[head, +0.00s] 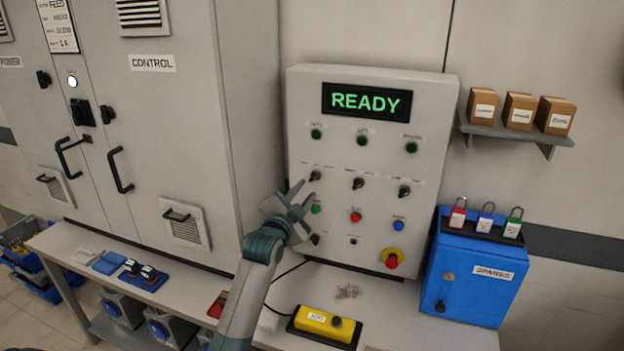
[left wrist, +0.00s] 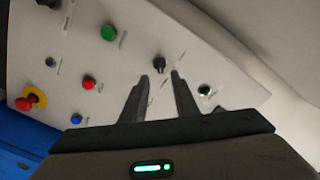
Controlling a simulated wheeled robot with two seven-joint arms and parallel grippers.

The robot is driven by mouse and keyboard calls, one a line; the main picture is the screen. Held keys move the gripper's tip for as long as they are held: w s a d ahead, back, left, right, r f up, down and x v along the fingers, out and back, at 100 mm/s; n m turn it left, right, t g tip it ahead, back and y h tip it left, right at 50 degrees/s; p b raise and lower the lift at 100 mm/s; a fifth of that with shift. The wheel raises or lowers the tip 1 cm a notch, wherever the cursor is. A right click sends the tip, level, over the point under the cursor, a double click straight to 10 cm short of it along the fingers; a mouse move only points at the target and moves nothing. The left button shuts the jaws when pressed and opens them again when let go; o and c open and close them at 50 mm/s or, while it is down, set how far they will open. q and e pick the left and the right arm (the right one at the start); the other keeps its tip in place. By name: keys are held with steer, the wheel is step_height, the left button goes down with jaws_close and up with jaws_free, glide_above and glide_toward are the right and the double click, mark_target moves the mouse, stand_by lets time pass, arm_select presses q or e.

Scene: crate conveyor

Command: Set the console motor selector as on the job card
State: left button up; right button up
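The grey console (head: 300,100) has a READY display (head: 365,101) and a row of three black selectors: left (head: 314,175), middle (head: 358,183) and right (head: 405,191). Their labels are too small to read, so I cannot tell which is the motor selector. My left gripper (head: 303,194) is open and empty, close in front of the console by the left selector. In the left wrist view this selector (left wrist: 159,62) shows just beyond and between the open fingertips (left wrist: 161,76), apparently untouched. A printed card (head: 59,24) hangs on the cabinet at upper left; its text is mostly unreadable. My right gripper is out of view.
Green (head: 316,209), red (head: 355,215) and blue (head: 398,225) buttons sit below the selectors, with a red emergency stop (head: 392,260) at lower right. A yellow box (head: 312,321) lies on the bench. A blue spares box (head: 460,280) stands right of the console.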

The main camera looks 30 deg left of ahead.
mark_target(314, 179)
arm_select(q)
steer(key=shift+p+x, duration=0.75)
steer(key=shift+x, duration=2.65)
jaws_close()
